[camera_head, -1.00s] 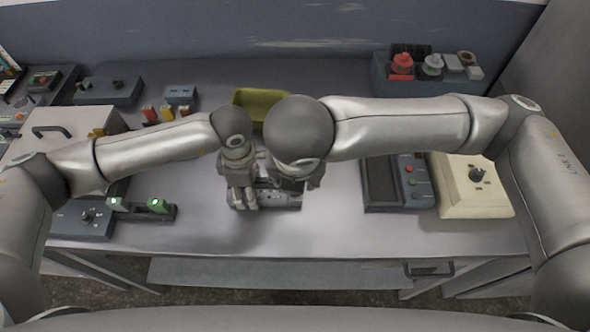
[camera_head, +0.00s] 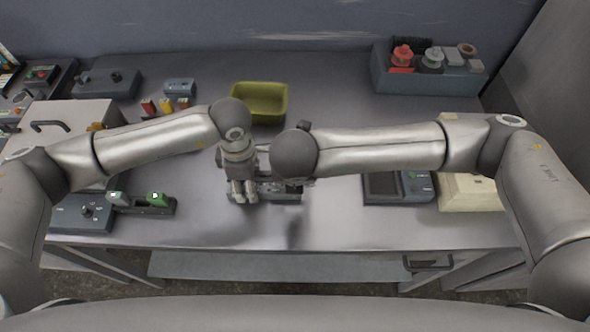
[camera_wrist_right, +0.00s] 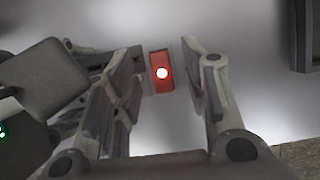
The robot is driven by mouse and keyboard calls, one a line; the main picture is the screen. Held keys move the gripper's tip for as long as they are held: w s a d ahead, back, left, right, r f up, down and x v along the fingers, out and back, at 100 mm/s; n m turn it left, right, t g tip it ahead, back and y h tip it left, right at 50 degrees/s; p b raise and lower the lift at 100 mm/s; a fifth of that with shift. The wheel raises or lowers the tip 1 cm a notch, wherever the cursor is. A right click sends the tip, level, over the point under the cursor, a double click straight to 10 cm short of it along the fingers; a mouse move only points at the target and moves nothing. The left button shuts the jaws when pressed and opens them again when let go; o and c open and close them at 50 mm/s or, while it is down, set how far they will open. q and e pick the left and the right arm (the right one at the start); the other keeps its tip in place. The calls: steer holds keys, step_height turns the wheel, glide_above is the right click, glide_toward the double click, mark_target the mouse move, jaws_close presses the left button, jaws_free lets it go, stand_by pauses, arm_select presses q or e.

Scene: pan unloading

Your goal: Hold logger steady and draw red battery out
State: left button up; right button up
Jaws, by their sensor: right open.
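The logger (camera_head: 283,194) is a dark grey device on the table at the middle, partly hidden under my arms; part of its body also shows in the right wrist view (camera_wrist_right: 92,60). The red battery (camera_wrist_right: 161,82), with a bright red light, is at the logger's right end; I cannot tell how far it is seated. My right gripper (camera_wrist_right: 160,50) is open, its fingers on either side of the battery with gaps visible. My left gripper (camera_head: 243,196) points down at the logger's left end; its fingertip contact and opening are unclear.
A yellow-green bin (camera_head: 260,101) stands behind the grippers. A dark panel with buttons (camera_head: 398,187) and a cream box (camera_head: 470,192) are to the right. The front table strip is clear.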

steer(key=shift+f, duration=0.15)
steer(key=shift+c, duration=0.2)
jaws_close()
